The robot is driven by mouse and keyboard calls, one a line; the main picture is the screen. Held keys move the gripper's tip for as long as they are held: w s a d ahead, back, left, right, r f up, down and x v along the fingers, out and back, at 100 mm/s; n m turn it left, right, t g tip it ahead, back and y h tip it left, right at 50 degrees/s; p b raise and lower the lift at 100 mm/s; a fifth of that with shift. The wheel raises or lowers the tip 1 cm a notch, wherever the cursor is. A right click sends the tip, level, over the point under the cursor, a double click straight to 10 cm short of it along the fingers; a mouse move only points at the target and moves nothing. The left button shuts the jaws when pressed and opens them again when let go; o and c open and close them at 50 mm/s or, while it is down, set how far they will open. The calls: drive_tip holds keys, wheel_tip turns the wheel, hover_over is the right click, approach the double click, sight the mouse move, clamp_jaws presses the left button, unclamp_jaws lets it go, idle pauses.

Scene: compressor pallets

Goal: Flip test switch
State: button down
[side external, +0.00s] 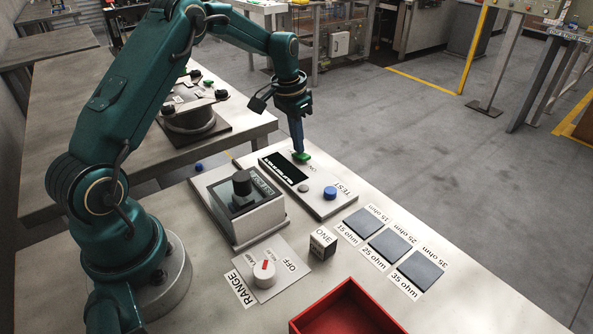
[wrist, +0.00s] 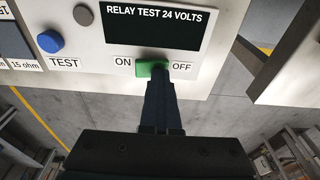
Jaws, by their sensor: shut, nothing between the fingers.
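The test panel (side external: 327,204) lies on the table with a dark display, a blue button (side external: 329,193) beside the word TEST, and a grey round knob (side external: 303,187). Its green switch (side external: 302,157) sits between the ON and OFF labels. In the wrist view the green switch (wrist: 152,68) is partly hidden behind my fingertips, and the display reads RELAY TEST 24 VOLTS. My gripper (side external: 299,150) points down, shut and empty, with its tips at the green switch. The tips appear to touch it. I cannot tell which way the switch is set.
A meter box (side external: 246,208) stands left of the panel. A range dial (side external: 264,272), a small dark block (side external: 322,243), several grey pads (side external: 390,246) with ohm labels and a red bin (side external: 347,312) are nearer the camera. A round device (side external: 189,116) sits on the table behind.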

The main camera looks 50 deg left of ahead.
wheel_tip(320, 180, up, 7)
idle(0.8)
drive_tip(key=s+d+r+m+t, duration=0.1)
drive_tip(key=s+d+r+t, duration=0.1)
drive_tip(key=s+d+r, duration=0.3)
drive_tip(key=s+d+r+m+t, duration=0.1)
drive_tip(key=s+d+r, duration=0.2)
drive_tip(key=d+r, duration=0.35)
drive_tip(key=s+d+f+n, duration=0.1)
drive_tip(key=s+f, duration=0.1)
drive_tip(key=s, duration=0.5)
drive_tip(key=s+d+f+n, duration=0.1)
drive_tip(key=s+f, duration=0.2)
drive_tip(key=s, duration=0.4)
drive_tip(key=shift+d+f+t, duration=0.35)
drive_tip(key=shift+t, duration=0.05)
